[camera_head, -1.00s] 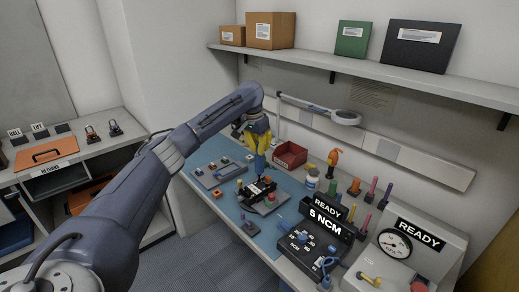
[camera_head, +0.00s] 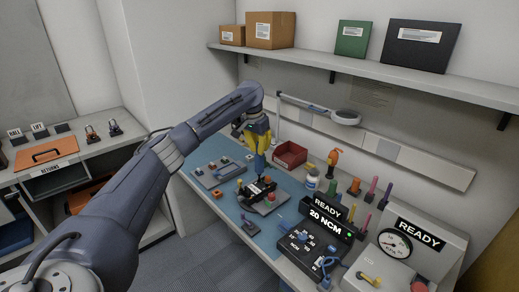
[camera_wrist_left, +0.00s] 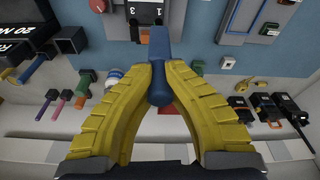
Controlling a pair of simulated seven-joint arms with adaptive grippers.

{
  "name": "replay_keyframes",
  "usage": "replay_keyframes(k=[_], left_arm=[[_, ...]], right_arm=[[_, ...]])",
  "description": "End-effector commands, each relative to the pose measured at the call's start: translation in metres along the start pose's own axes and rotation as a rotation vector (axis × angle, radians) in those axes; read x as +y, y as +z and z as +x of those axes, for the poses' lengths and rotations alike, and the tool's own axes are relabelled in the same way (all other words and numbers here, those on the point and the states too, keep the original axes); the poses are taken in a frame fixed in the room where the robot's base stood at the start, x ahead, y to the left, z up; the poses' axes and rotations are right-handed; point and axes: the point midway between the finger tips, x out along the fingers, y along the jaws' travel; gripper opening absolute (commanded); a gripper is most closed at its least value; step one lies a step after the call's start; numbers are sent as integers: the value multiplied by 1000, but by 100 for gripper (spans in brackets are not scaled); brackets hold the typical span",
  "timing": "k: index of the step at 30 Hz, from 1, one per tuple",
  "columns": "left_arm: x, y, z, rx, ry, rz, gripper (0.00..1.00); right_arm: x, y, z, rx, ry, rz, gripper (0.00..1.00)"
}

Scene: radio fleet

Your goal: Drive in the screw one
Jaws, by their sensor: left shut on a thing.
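My left gripper (camera_head: 258,140) has yellow fingers and is shut on a blue driver (camera_head: 260,162), holding it upright over the work fixture. In the left wrist view the driver's blue handle (camera_wrist_left: 158,88) sits between the two curved fingers. A black radio part (camera_head: 257,188) lies on the fixture on the blue mat, directly below the driver; whether the tip touches it I cannot tell. In the wrist view a black block marked 1 and 3 (camera_wrist_left: 145,10) is partly hidden behind the driver. Screw one itself is too small to make out. My right gripper is not in view.
A torque control box (camera_head: 300,244) and a display reading "READY 20 NCM" (camera_head: 325,216) stand right of the fixture. A gauge tester (camera_head: 405,250) is at the right end. A red bin (camera_head: 290,156) and several coloured tools stand behind. A shelf (camera_head: 370,70) runs above.

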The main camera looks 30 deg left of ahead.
Motion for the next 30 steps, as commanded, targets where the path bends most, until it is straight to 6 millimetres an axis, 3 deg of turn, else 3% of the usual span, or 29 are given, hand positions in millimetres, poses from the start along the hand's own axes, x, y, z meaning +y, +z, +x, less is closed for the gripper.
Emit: replay_keyframes(k=[30], left_arm=[[0,-11,-48,4,0,0,0]], right_arm=[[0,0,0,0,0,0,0]])
